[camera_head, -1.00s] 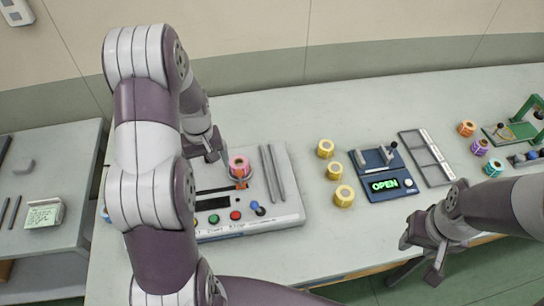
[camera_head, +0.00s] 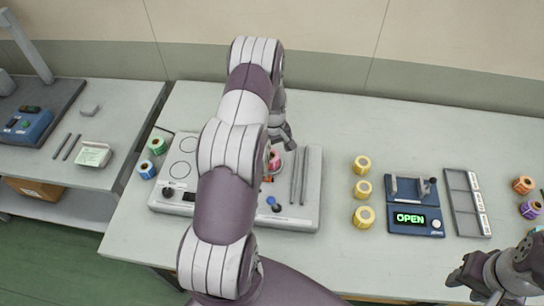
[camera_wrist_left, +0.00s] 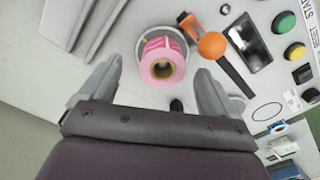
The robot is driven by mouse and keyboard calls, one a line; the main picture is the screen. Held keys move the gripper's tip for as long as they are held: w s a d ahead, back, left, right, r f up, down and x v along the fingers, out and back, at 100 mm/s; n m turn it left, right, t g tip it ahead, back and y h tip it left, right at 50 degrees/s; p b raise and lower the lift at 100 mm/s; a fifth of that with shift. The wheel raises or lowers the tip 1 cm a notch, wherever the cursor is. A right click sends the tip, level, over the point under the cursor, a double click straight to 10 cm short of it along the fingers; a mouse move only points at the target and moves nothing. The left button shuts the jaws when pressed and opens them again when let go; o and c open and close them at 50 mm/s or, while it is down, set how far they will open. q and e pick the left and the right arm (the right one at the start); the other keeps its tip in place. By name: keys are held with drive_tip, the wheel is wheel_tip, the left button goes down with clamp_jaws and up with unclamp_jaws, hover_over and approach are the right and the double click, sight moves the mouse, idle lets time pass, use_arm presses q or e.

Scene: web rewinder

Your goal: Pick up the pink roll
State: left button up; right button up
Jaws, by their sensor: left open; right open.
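The pink roll (camera_wrist_left: 161,62) sits upright on a round holder on the rewinder (camera_head: 303,216). In the head view the pink roll (camera_head: 274,160) is partly hidden behind my left arm. My left gripper (camera_wrist_left: 157,85) is open, its two fingers on either side of and just short of the roll, not touching it as far as I can see. In the head view my left gripper (camera_head: 284,140) is beside the roll. My right gripper (camera_head: 470,284) is at the lower right, away from the roll, over the table's front edge.
An orange knob (camera_wrist_left: 212,45) on an arm stands close beside the roll. Several yellow rolls (camera_head: 361,190) stand right of the rewinder, before a blue device reading OPEN (camera_head: 414,205) and a grey tray (camera_head: 466,203). Green (camera_head: 158,145) and blue (camera_head: 146,169) rolls stand at left.

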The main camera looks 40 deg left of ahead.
use_arm(q)
drive_tip(key=f, duration=0.2)
drive_tip(key=a+f+p, duration=0.1)
drive_tip(key=f, duration=0.1)
drive_tip(key=shift+s, duration=0.1)
drive_tip(key=shift+f, duration=0.2)
drive_tip(key=shift+d, duration=0.15)
drive_tip(key=shift+c, duration=0.6)
drive_tip(key=shift+r, duration=0.1)
drive_tip(key=c, duration=1)
drive_tip(key=shift+o, duration=0.2)
use_arm(e)
drive_tip(key=shift+s+a+r, duration=0.1)
drive_tip(key=shift+r, duration=0.5)
drive_tip(key=shift+s+a+r, duration=0.1)
drive_tip(key=shift+r, duration=0.45)
